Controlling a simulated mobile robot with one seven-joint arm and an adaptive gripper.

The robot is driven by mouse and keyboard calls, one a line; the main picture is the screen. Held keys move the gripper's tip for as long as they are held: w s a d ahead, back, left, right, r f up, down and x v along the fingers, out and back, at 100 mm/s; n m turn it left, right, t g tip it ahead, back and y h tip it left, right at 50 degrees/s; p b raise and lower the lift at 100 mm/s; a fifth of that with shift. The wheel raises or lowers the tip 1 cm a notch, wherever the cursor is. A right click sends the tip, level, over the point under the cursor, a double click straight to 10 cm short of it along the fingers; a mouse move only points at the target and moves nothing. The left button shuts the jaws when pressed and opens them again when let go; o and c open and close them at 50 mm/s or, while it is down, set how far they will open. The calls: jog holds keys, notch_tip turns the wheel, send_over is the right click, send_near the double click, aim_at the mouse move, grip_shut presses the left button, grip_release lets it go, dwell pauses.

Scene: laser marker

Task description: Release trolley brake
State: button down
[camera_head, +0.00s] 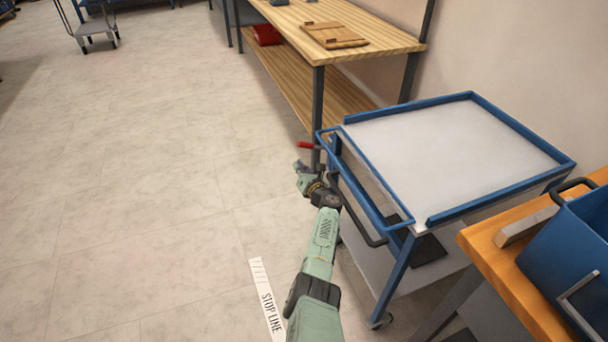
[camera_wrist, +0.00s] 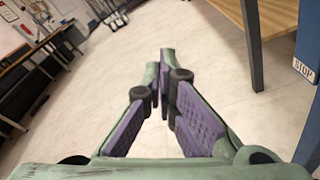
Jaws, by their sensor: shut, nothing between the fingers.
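The trolley (camera_head: 440,160) has a grey top with a blue rim, blue legs and casters, and stands at the right. A red-ended lever (camera_head: 308,146) shows by its far left corner; I cannot tell for sure that it is the brake. My gripper (camera_head: 301,168) is just below and left of that red end in the head view, with no clear contact. In the wrist view my gripper (camera_wrist: 161,62) has its purple-padded fingers together and empty, above bare floor. A blue part with a STOP label (camera_wrist: 303,69) is at that view's right edge.
A wooden workbench (camera_head: 290,20) stands behind the trolley, its leg close beyond my gripper. A wooden table (camera_head: 500,255) with a blue bin (camera_head: 575,250) is at front right. A STOP LINE strip (camera_head: 266,300) lies on the floor. The floor at left is open.

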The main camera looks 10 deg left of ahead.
jog(key=p+v, duration=0.1)
jog(key=v, duration=0.7)
jog(key=shift+r+p, duration=0.35)
jog(key=shift+w, duration=0.15)
